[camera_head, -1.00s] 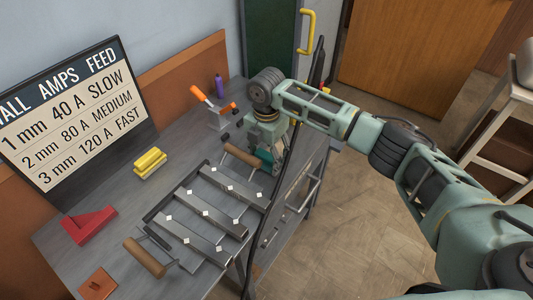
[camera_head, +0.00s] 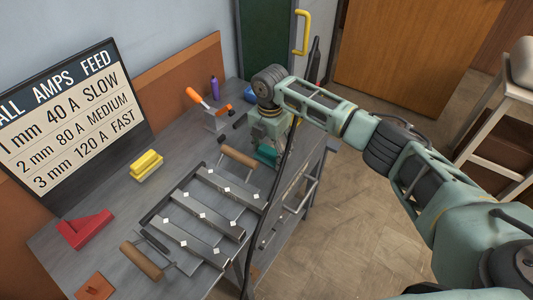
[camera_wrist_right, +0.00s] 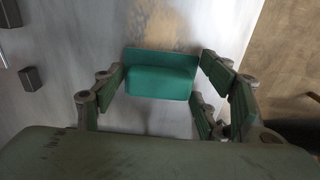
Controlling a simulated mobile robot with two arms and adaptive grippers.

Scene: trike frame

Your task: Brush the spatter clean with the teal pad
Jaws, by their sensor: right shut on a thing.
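My right gripper (camera_head: 267,146) is shut on the teal pad (camera_head: 265,154), low over the far right end of the grey metal bench (camera_head: 200,165). In the right wrist view the teal pad (camera_wrist_right: 162,75) sits between the green-lined fingers, against or just above the metal surface. I cannot tell whether it touches. A faint darker smear (camera_wrist_right: 165,22) shows on the metal beyond the pad. I cannot tell whether it is the spatter, and no clear spatter shows in the head view. My left gripper is not in view.
A bar rack (camera_head: 205,215) with white diamonds lies left of the gripper, with wooden-handled tools (camera_head: 238,157) and (camera_head: 142,261) at its ends. A dark cable (camera_head: 284,160) hangs beside my wrist. An orange-handled tool (camera_head: 194,96), blue item (camera_head: 250,92) and yellow block (camera_head: 146,165) stand around.

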